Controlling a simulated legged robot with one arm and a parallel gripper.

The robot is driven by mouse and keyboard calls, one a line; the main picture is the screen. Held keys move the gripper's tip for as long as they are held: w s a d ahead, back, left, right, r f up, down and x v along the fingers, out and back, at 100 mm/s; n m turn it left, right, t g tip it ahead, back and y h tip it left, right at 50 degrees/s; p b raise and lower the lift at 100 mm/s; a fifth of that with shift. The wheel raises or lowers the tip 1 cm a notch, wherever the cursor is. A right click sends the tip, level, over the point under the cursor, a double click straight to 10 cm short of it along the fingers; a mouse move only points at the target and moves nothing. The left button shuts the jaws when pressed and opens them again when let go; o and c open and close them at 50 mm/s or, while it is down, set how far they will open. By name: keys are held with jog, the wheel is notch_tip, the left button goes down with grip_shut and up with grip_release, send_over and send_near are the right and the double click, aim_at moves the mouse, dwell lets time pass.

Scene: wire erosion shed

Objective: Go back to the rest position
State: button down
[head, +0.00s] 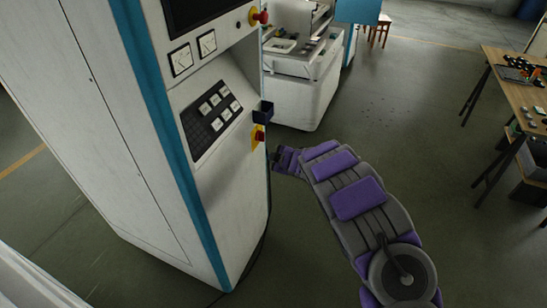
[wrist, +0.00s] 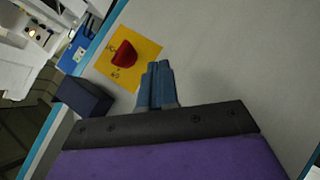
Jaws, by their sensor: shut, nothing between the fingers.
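My gripper (head: 276,156) is at the end of my purple and grey arm, close to the right edge of the white cabinet's front in the head view. In the wrist view its two blue-grey fingers (wrist: 157,86) are together with nothing between them. They point towards the cabinet panel (wrist: 215,50). A red knob (wrist: 125,54) on a yellow plate (wrist: 148,48) is just left of the fingertips. I cannot tell whether the fingertips touch the panel.
A dark box (head: 263,111) sticks out from the cabinet (head: 240,180) beside the gripper. Another white machine (head: 305,95) stands behind. A wooden table (head: 520,92) with small parts is at the right. The floor (head: 400,110) between is clear.

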jog(key=s+d+r+m+t+h, duration=0.1)
jog(key=d+r+m+h, duration=0.25)
jog(key=d+r, duration=0.4)
jog(key=d+r+m+h, duration=0.2)
jog(key=d+r+h, duration=0.25)
jog(key=d, duration=0.65)
jog(key=s+d+r+m+g+h, duration=0.35)
jog(key=s+d+r+m, duration=0.45)
jog(key=s+d, duration=0.55)
jog(key=s+a+r+m+g, duration=0.2)
jog(key=s+m+g, duration=0.1)
jog(key=s, duration=1.5)
jog(key=s+a+g+y, duration=0.2)
jog(key=s+a, duration=0.3)
jog(key=s, duration=0.8)
jog(key=s+a+f+g+y, duration=0.1)
jog(key=s+a, duration=0.5)
jog(key=s, duration=0.7)
jog(key=shift+s+f+m+g+y, duration=0.25)
jog(key=shift+s+m+g+y, duration=0.15)
jog(key=shift+g+y, duration=0.65)
jog(key=shift+a, duration=0.1)
